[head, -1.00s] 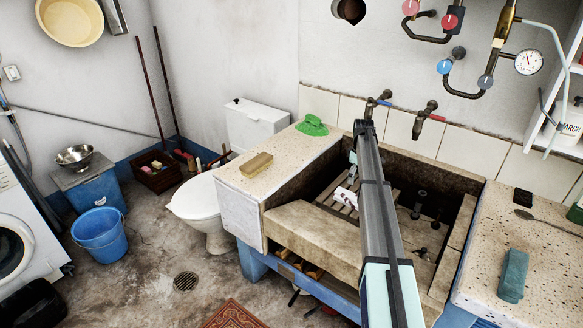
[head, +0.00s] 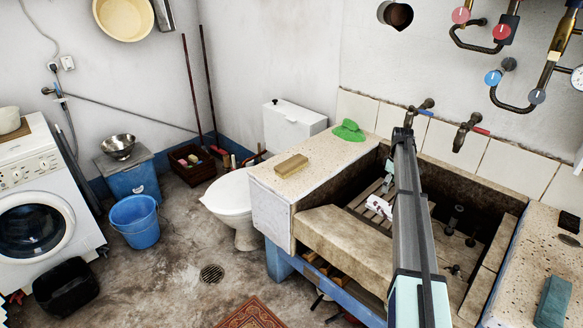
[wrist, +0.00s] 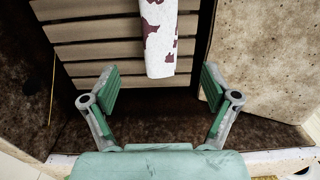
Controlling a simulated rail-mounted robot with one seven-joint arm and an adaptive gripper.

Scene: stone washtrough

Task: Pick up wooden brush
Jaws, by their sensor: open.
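A tan block that looks like the wooden brush (head: 291,165) lies on the speckled ledge left of the trough in the head view. It is not visible in the wrist view. My gripper (wrist: 160,86) shows in the wrist view with its two green-padded fingers spread apart and nothing between them. It is over the trough, to the right of the tan block and apart from it. A white piece with maroon patches (wrist: 159,36) lies on the slatted rack ahead of the fingers.
The stone trough (head: 340,240) has high walls around my gripper. A green cloth (head: 349,132) lies behind the tan block. Taps (head: 466,131) stick out of the wall above the trough. A teal block (head: 553,302) rests on the right ledge. The toilet (head: 232,192) stands left of the trough.

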